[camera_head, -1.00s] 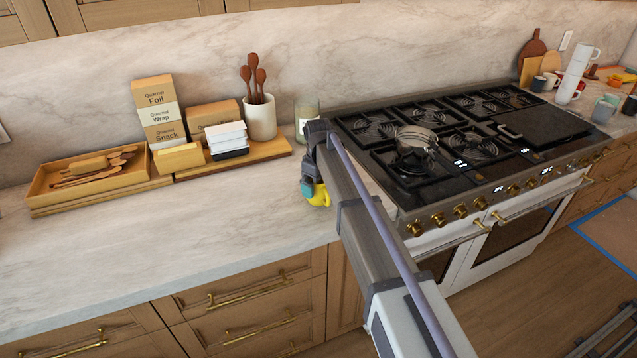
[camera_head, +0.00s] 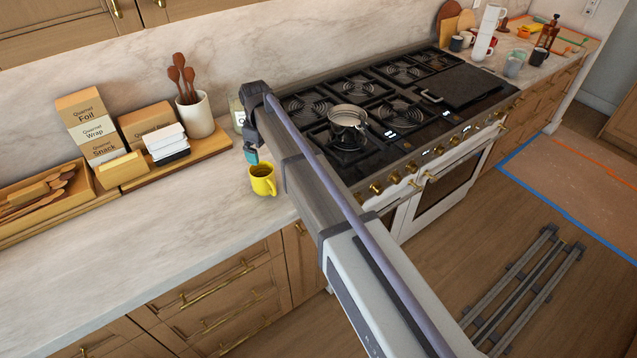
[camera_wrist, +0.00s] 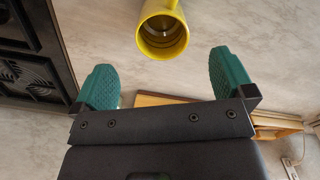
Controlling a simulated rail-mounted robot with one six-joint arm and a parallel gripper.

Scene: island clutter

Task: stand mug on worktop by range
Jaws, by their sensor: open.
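A yellow mug (camera_head: 262,181) stands upright on the marble worktop (camera_head: 190,225), close to the left side of the range (camera_head: 395,181). In the wrist view the mug (camera_wrist: 163,34) shows its open rim and empty inside, with its handle at the top edge. My gripper (camera_head: 251,157) is just above and behind the mug in the head view, partly hidden by my arm. In the wrist view its two green fingers (camera_wrist: 165,80) are spread wide with nothing between them, and the mug is apart from them.
A metal pot (camera_head: 347,118) sits on a burner. A utensil crock (camera_head: 196,116), boxes (camera_head: 92,125) and a wooden tray (camera_head: 85,195) line the wall. A glass jar (camera_head: 237,115) is partly hidden behind my arm. The worktop's front left is clear.

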